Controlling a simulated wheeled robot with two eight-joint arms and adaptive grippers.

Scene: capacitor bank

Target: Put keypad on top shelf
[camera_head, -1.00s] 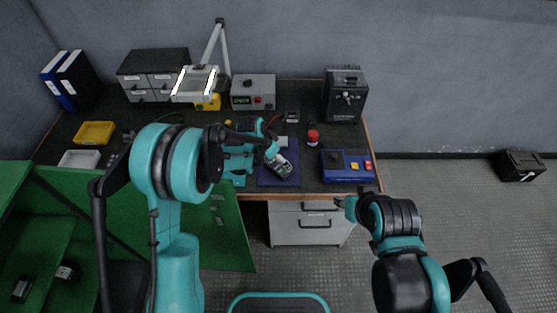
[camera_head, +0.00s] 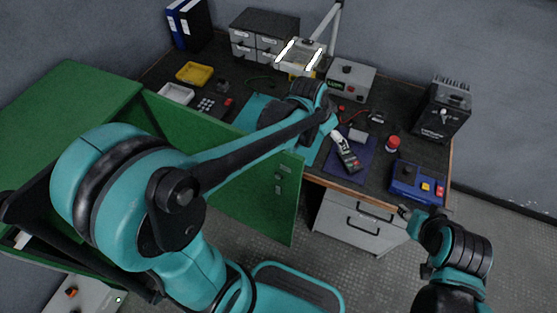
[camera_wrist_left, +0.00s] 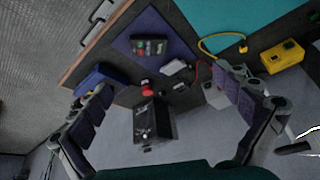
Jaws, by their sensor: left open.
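The keypad (camera_head: 207,104) is a small block with a grid of pale buttons. It lies on the dark workbench in the head view, near the two small trays; I cannot make it out in the left wrist view. The green cabinet (camera_head: 70,100) stands at the left with its door (camera_head: 262,190) swung open; its shelves are mostly hidden by my left arm. My left gripper (camera_wrist_left: 165,82) is open and empty over the right part of the bench, apart from the keypad. My right gripper (camera_head: 405,212) is by the bench's front right corner; its jaws are too small to read.
A multimeter (camera_head: 347,158) lies on a blue mat (camera_head: 368,157). A blue box (camera_head: 417,183), a red-capped jar (camera_head: 392,144) and a black power unit (camera_head: 442,108) stand at the right. A yellow tray (camera_head: 194,73) and white tray (camera_head: 176,94) flank the keypad's left.

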